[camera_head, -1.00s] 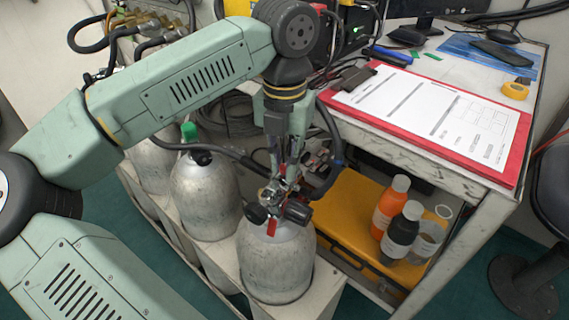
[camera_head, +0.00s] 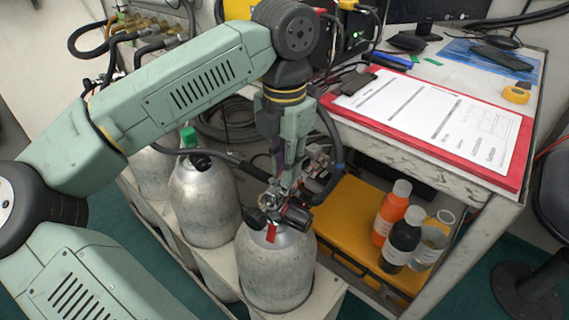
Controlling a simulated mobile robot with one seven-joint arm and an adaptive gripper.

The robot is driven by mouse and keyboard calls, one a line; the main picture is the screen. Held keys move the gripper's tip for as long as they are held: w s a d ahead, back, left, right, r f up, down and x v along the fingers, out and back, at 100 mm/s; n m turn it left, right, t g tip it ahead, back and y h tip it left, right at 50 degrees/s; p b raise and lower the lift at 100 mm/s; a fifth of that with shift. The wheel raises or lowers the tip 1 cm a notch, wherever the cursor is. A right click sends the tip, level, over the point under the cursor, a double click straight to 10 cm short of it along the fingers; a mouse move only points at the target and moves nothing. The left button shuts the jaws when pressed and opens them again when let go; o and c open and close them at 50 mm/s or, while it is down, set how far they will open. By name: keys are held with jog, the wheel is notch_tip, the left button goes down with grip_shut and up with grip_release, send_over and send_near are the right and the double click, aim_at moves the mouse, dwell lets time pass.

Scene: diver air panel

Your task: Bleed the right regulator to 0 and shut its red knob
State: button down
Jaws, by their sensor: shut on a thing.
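The regulator (camera_head: 290,214) sits on top of the front right silver cylinder (camera_head: 276,268), with dark round parts at its left and right. A red tag-like piece (camera_head: 271,233) hangs at its front; I cannot tell whether this is the red knob. My gripper (camera_head: 279,188) points down onto the regulator's top from above and is shut on a part of it. The gripped part is mostly hidden by the fingers and too small to name surely. No gauge reading can be made out.
A second cylinder (camera_head: 205,205) with a green cap stands to the left. A dark hose (camera_head: 333,165) curves close by on the right. The desk with a red clipboard (camera_head: 385,133) is right of my gripper.

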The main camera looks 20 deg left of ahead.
jog(key=c, duration=1.5)
grip_release()
notch_tip(320, 180, up, 12)
